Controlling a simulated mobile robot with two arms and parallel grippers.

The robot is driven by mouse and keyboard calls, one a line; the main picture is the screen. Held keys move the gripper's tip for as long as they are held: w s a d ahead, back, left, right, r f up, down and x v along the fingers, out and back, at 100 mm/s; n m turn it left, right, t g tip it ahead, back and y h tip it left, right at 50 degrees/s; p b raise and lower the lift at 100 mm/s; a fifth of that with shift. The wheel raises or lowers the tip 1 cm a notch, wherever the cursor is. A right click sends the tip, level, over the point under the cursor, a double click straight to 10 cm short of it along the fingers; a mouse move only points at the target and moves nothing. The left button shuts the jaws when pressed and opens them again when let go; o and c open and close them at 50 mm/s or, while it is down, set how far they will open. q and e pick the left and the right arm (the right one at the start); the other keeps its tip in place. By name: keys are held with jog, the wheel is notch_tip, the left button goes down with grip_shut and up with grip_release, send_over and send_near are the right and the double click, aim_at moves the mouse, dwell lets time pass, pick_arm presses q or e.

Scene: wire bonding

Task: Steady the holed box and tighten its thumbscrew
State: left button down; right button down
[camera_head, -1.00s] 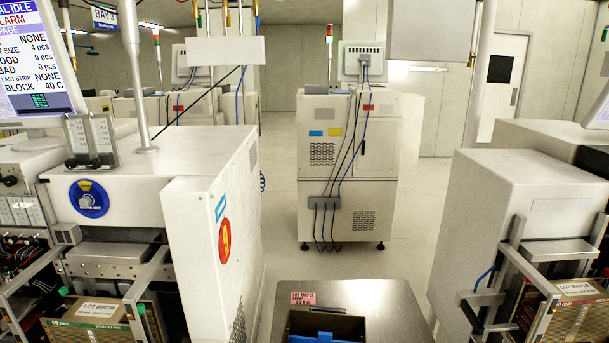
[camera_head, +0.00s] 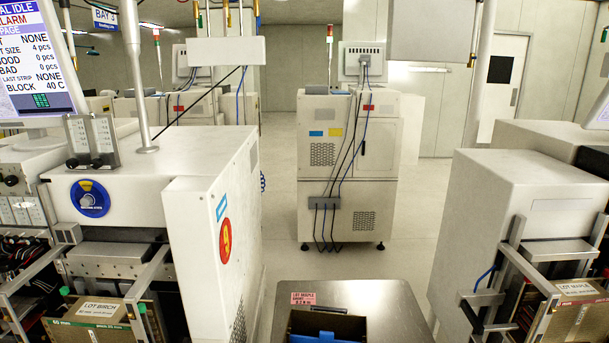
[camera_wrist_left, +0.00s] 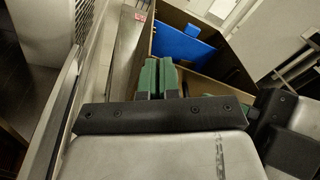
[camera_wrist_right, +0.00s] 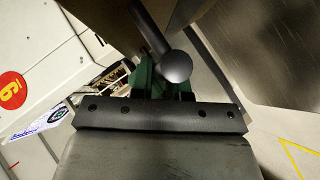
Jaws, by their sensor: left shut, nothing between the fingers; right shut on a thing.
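The open box (camera_head: 350,326) has brown walls and a blue piece (camera_head: 318,337) inside. It stands on the metal table at the bottom of the head view, partly cut off. In the left wrist view the box (camera_wrist_left: 205,85) lies just past my left gripper (camera_wrist_left: 158,70), whose green fingers are shut and empty close to its wall. In the right wrist view a dark bar with a rounded end (camera_wrist_right: 176,66), seemingly the thumbscrew, stands before the box. My right gripper (camera_wrist_right: 160,82) is shut on it; the bar partly hides the fingers.
The metal table top (camera_head: 385,305) is bare right of the box. A pink lot label (camera_head: 303,298) lies behind the box. White machines stand left (camera_head: 205,215) and right (camera_head: 510,200), with lot-labelled boxes in front. The aisle floor (camera_head: 280,255) behind is clear.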

pick_arm(q)
jog(key=shift+w+a+r, duration=0.1)
jog(key=shift+w+a, duration=0.05)
jog(key=shift+w, duration=0.3)
dwell(0.5)
jog(key=shift+d, duration=0.3)
jog(key=shift+s+d+r, duration=0.1)
jog(key=shift+d+r, duration=0.15)
jog(key=shift+d, duration=0.25)
jog(key=shift+d+r, duration=0.2)
jog(key=shift+d, duration=0.25)
jog(key=shift+r, duration=0.1)
jog(key=s+a, duration=0.1)
jog(key=s, duration=0.5)
jog(key=shift+a, duration=0.25)
jog(key=shift+s, duration=0.15)
